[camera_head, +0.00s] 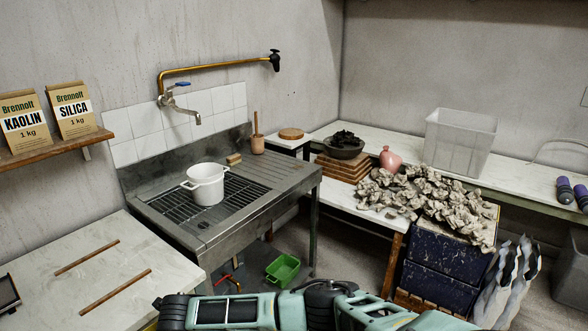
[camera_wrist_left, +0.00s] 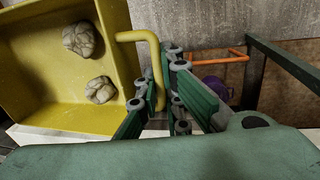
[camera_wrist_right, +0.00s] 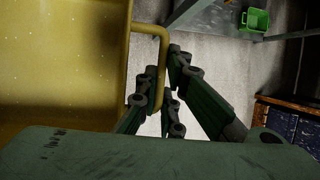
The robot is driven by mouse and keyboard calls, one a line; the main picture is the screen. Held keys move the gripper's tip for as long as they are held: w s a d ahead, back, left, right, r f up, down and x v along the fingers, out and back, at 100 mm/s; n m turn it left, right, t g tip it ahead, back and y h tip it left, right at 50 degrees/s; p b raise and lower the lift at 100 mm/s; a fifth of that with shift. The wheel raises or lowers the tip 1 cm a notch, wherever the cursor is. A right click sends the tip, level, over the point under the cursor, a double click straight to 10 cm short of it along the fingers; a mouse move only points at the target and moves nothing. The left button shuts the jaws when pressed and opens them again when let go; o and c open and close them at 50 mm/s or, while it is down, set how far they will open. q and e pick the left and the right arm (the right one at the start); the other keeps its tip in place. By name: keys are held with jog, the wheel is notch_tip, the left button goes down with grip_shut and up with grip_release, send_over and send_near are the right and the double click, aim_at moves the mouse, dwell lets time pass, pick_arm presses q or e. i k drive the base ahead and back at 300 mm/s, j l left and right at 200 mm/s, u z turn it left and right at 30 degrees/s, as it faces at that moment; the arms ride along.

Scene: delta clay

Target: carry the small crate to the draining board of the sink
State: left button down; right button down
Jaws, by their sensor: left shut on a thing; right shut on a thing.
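The small crate is yellow with a bar handle at each end. It fills the left of the left wrist view (camera_wrist_left: 60,118), with two pale lumps inside, and the left of the right wrist view (camera_wrist_right: 60,60). My left gripper (camera_wrist_left: 158,80) is shut on one handle. My right gripper (camera_wrist_right: 161,75) is shut on the other handle. In the head view the crate is almost wholly out of frame below. The sink (camera_head: 165,212) stands against the wall ahead. Its ridged draining board (camera_head: 285,180) is right of the grated basin and mostly bare.
A white pot (camera_head: 206,184) stands on the basin grate. A brush block (camera_head: 234,159) and a wooden pestle-like tool (camera_head: 257,140) stand at the board's back edge. A white table (camera_head: 100,265) with sticks is left.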

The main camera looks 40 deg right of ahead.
aim_at(285, 175)
jog(key=l+z, duration=0.1)
jog(key=z, duration=1.1)
jog(key=i+j+z, duration=0.15)
jog(key=i, duration=1.05)
